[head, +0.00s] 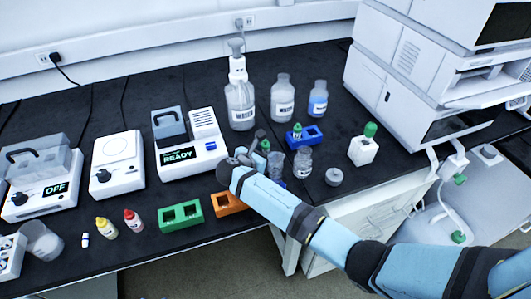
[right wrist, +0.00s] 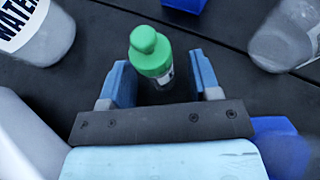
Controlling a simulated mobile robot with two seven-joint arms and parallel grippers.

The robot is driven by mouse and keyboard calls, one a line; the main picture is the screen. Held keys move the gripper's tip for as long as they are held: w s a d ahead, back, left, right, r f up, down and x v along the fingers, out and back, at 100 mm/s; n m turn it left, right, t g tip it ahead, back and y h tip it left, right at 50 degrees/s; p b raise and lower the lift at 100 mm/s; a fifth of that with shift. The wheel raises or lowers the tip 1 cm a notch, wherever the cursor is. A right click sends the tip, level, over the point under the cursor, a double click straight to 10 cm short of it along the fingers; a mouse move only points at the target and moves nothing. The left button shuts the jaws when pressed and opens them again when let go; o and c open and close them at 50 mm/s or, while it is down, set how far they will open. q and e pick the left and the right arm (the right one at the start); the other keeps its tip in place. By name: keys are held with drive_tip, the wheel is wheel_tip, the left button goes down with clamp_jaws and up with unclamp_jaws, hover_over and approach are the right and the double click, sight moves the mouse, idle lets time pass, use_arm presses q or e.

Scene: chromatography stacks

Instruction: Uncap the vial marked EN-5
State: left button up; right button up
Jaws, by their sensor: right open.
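A small vial with a green, knobbed cap stands between the fingers of my right gripper in the right wrist view (right wrist: 152,55). Its label is mostly hidden, so I cannot read a mark on it. My right gripper (right wrist: 160,88) is open around the vial, with visible gaps on both sides. In the head view the gripper (head: 261,148) is beside the white READY device, with a green cap (head: 265,145) showing at its fingers. Another green-capped vial (head: 297,130) stands in a blue rack (head: 313,133). My left gripper is not in view.
A WATER bottle (head: 283,100), a WASTE pump bottle (head: 240,105) and a blue-filled bottle (head: 318,102) stand behind. A glass jar (head: 303,163) is close right of the gripper. Green (head: 181,228) and orange (head: 226,209) racks lie in front.

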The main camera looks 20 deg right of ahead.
sight(263, 146)
drive_tip(key=shift+c, duration=0.9)
drive_tip(key=c, duration=0.7)
drive_tip(key=shift+c, duration=0.9)
clamp_jaws()
use_arm(q)
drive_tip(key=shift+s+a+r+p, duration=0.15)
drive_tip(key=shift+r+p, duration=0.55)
drive_tip(key=shift+p, duration=1)
use_arm(e)
wheel_tip(263, 146, up, 20)
